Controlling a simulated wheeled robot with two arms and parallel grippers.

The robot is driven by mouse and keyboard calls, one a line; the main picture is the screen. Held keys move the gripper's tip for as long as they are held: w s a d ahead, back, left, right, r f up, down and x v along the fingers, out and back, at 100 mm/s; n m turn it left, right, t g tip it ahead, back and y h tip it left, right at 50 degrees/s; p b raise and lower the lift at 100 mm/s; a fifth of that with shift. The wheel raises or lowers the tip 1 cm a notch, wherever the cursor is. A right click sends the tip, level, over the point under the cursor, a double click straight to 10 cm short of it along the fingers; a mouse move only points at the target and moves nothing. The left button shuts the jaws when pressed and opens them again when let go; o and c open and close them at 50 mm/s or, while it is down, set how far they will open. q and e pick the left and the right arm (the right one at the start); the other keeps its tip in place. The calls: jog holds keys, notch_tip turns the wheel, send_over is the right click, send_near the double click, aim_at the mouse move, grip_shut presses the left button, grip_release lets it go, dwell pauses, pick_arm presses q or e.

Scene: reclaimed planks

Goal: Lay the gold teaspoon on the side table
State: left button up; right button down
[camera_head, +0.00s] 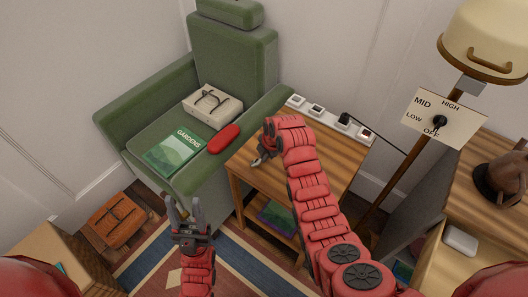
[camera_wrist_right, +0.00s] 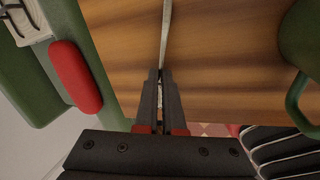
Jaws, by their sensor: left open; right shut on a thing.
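The side table (camera_head: 338,165) is a wooden table with a lower shelf, beside the green armchair. Its striped wooden top also fills much of the right wrist view (camera_wrist_right: 220,70). My right gripper (camera_head: 258,158) is over the left part of the tabletop. In the right wrist view, my right gripper (camera_wrist_right: 160,78) is shut on the thin, pale handle of the teaspoon (camera_wrist_right: 166,35). The spoon's bowl is not visible, and I cannot tell whether the spoon touches the wood. My left gripper (camera_head: 187,205) is open and empty, in front of the armchair.
A green mug (camera_wrist_right: 304,42) stands on the tabletop in the right wrist view. A lamp (camera_head: 485,40) stands at right.

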jog(key=shift+f, duration=0.1)
jog(key=shift+c, duration=2.3)
grip_release()
jog(key=shift+s, duration=0.1)
notch_tip(320, 180, up, 7)
jog(key=shift+p, duration=0.4)
